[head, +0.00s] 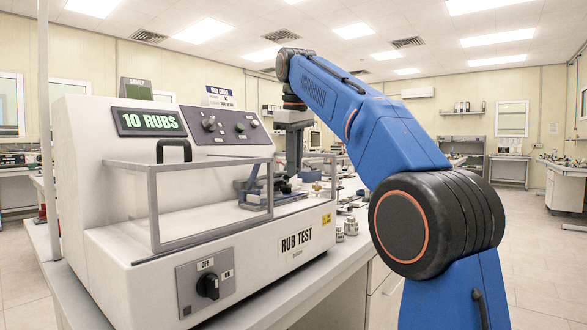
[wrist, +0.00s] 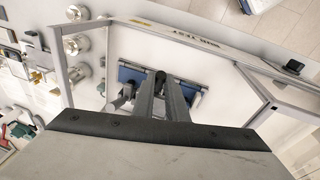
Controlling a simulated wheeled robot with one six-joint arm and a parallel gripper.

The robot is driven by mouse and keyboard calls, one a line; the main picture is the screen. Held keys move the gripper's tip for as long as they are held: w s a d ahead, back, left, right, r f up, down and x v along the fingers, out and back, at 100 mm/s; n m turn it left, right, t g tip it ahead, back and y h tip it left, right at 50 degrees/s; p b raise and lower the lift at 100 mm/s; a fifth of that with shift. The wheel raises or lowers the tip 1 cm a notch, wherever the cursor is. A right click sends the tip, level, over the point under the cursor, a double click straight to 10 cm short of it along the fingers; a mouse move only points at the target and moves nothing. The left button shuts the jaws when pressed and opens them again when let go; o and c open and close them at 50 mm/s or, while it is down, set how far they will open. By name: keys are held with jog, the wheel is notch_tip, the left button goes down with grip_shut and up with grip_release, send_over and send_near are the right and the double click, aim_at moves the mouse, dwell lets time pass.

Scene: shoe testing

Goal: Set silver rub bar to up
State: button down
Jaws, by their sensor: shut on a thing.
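The white rub test machine (head: 135,255) stands on the bench with a clear-sided tray (head: 205,215) at its front. A blue carriage (head: 250,187) sits at the tray's right part, and its blue plate (wrist: 130,75) shows in the wrist view. The silver rub bar (wrist: 127,92) lies at the carriage, partly hidden by my fingers. My gripper (head: 291,176) reaches down from above onto the carriage. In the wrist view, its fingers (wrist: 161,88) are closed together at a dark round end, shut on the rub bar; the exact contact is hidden.
Clear guard panels with grey frames (wrist: 222,52) enclose the tray. A black handle (head: 174,150) and an OFF/ON switch (head: 208,286) are on the machine. Small metal weights (head: 350,226) stand on the bench close to its right side. The aisle at right is open.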

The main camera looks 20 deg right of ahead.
jog(key=c, duration=1.8)
grip_release()
jog(key=shift+o, duration=0.2)
